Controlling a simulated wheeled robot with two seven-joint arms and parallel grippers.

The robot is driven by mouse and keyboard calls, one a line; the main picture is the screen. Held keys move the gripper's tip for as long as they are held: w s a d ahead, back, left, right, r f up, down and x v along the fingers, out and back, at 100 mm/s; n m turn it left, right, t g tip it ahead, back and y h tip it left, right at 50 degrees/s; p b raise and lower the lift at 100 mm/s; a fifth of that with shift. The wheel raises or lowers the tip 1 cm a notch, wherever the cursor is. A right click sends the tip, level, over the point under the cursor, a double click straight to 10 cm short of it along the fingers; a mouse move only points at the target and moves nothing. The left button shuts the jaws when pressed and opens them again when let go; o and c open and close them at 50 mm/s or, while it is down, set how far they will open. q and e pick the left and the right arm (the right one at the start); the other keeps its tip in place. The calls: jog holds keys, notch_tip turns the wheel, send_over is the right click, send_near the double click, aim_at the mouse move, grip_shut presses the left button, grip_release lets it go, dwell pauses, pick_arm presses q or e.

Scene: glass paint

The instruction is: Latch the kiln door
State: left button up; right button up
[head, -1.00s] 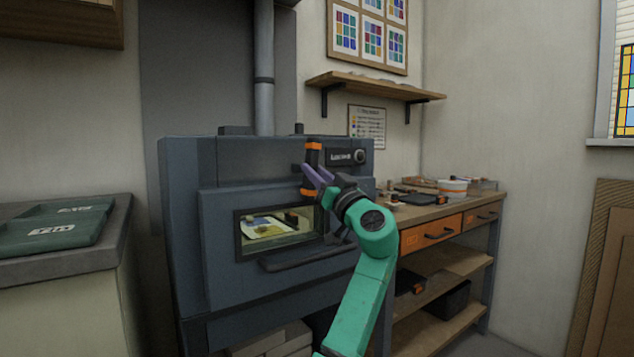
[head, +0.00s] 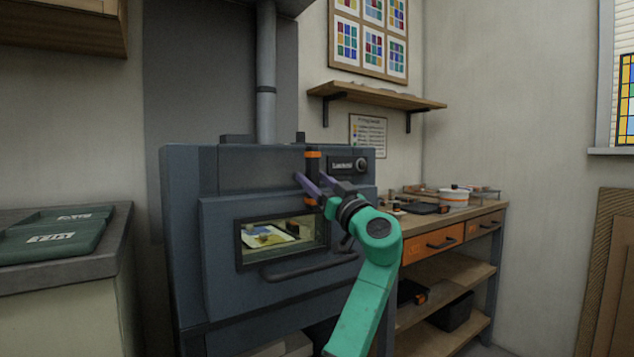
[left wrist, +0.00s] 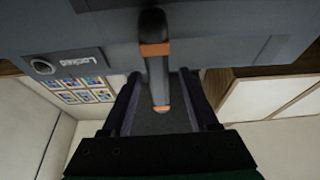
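The grey-blue kiln door (head: 218,232) looks closed against the kiln body, with a glass window and a bar handle (head: 310,265). A dark upright latch lever (head: 313,163) with orange bands stands at its upper right. My left gripper (head: 312,182) is at the lever, its purple fingers reaching across the lower part. In the left wrist view, the latch lever (left wrist: 157,75) comes down between the two open fingers (left wrist: 160,95), with a visible gap on both sides. My right gripper is not in view.
A small panel beside the lever (head: 347,165) seems to read "Locked" and has a round knob. A workbench with orange drawers (head: 432,244) stands right of the kiln. A grey counter (head: 110,245) with green trays is at the left. A shelf (head: 375,95) hangs above.

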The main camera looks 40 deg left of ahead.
pick_arm(q)
jog(key=shift+d, duration=0.1)
jog(key=shift+d+f, duration=0.15)
jog(key=b+v, duration=0.1)
jog(key=v, duration=1.3)
jog(key=shift+b, duration=0.3)
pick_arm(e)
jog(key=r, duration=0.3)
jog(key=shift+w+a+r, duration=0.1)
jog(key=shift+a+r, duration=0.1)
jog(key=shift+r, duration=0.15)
pick_arm(q)
jog(key=shift+f, duration=0.1)
